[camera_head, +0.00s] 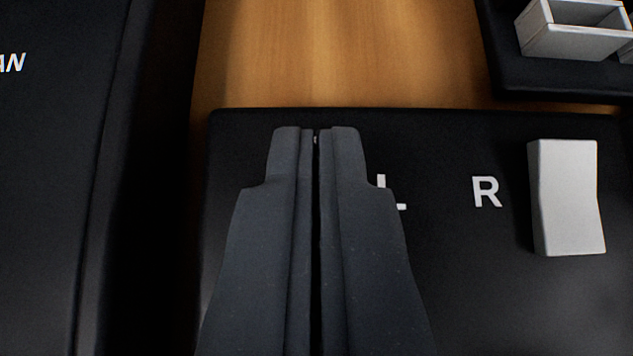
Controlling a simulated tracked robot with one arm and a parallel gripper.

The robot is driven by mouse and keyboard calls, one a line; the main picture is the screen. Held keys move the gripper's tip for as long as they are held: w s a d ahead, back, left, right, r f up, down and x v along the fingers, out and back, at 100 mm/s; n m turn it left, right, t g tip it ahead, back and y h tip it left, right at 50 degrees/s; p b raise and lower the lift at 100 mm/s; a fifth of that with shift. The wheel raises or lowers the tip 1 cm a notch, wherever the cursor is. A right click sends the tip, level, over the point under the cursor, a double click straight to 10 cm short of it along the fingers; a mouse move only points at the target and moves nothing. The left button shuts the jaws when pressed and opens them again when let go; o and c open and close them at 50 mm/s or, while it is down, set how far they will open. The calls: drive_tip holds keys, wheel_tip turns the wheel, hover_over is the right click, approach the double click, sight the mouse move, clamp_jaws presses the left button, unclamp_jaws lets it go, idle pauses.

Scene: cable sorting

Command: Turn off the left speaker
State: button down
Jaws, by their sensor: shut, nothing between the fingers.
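A black switch panel (455,290) carries a white letter L (397,203), partly covered by my gripper, and a white letter R (487,191). A light grey rocker switch (568,198) sits right of the R. My gripper (316,135) is shut and empty, with its fingers over the left part of the panel, left of the L. No switch shows beside the L; the area left of that letter is hidden behind my fingers. I cannot tell whether the fingertips touch the panel.
A large black object (60,190) with white lettering, cut off at the frame edge, stands at the left. Another black panel (560,80) with a light grey open holder (575,35) is at the top right. Bare wooden table (340,55) lies between them.

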drive_tip(key=shift+p, duration=0.3)
drive_tip(key=shift+f, duration=0.15)
drive_tip(key=shift+w, duration=0.15)
drive_tip(key=shift+w+r, duration=0.3)
drive_tip(key=shift+w, duration=0.4)
drive_tip(key=shift+r+p, duration=0.1)
drive_tip(key=shift+p, duration=0.2)
